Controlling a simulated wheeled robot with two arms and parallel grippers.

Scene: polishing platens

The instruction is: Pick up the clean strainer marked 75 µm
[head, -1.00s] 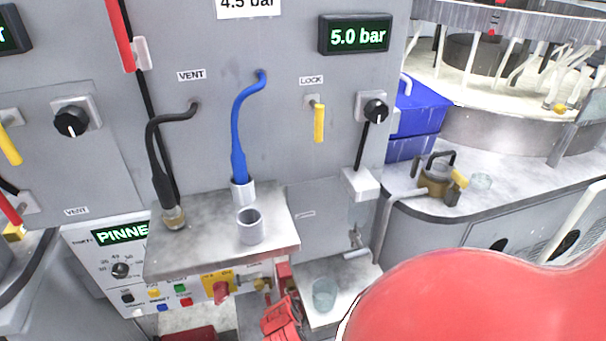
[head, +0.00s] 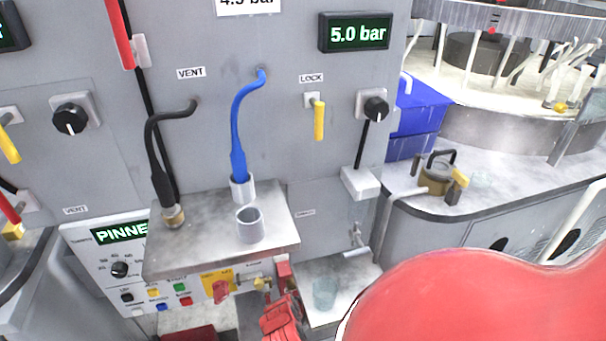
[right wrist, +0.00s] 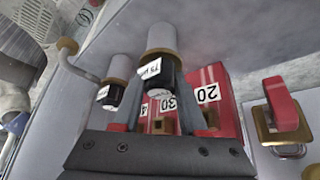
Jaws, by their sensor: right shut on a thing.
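In the right wrist view, a strainer (right wrist: 162,66) with a grey cylinder, a brass-coloured band and a black lower part carries a white label that seems to read 75 µm. My right gripper (right wrist: 160,118) is shut on its black part, one finger on each side. A second, similar strainer (right wrist: 115,82) with a white label is to the left, apart from the gripper; its marking is too small to read. Neither strainer can be made out in the head view. My left gripper is in neither current view.
Red blocks labelled 30 and 20 (right wrist: 217,88) stand close behind my right gripper. A red-handled brass fitting (right wrist: 284,112) is to the right. In the head view, a grey shelf (head: 195,262) holds an open grey cup (head: 250,226), with black and blue hoses beside it.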

